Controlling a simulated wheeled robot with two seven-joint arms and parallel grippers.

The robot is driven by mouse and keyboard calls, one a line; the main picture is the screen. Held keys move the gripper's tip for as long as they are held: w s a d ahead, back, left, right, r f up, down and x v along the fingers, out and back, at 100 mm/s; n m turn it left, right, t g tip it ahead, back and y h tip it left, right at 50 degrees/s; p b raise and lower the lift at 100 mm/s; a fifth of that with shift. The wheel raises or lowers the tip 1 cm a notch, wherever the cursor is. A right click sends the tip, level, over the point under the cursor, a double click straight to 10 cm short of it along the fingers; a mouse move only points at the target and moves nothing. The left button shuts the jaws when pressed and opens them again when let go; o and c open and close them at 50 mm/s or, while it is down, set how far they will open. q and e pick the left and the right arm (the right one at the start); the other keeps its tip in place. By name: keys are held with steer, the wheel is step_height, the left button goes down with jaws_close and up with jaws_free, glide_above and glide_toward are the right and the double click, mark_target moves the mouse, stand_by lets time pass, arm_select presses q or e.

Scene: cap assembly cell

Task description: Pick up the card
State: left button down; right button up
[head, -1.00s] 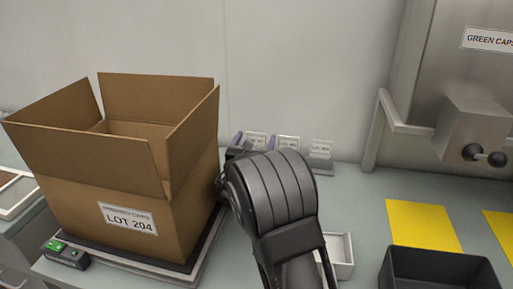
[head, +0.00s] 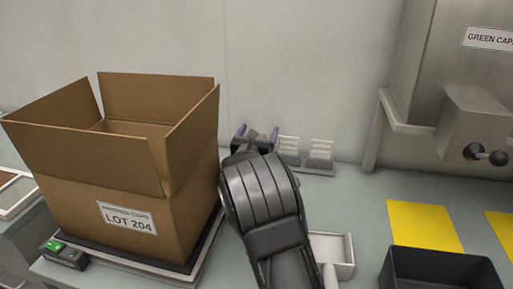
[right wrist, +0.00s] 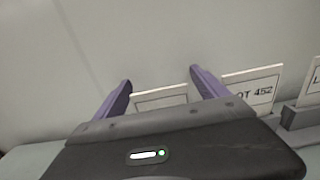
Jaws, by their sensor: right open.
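Small white cards stand upright in dark holders along the back wall. In the right wrist view, one card (right wrist: 160,97) shows between my right gripper's fingers (right wrist: 161,76), its lower part hidden by the gripper body. A card reading LOT 452 (right wrist: 252,88) stands just right of the right finger. In the head view, my right gripper (head: 256,131) is open, its two purple fingertips apart near the wall at the left end of the row. Two cards, one nearer (head: 289,144) and one farther right (head: 320,148), show to its right. I cannot tell whether the fingers touch the card.
A large open cardboard box (head: 125,218) labelled LOT 204 stands close to the left of my right arm. A small white tray (head: 345,268), a black bin (head: 445,262) and yellow mats (head: 423,224) lie to the right. A steel dispenser (head: 475,125) stands at the back right.

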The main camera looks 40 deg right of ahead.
steer(key=c, duration=1.4)
steer(key=shift+r, duration=0.2)
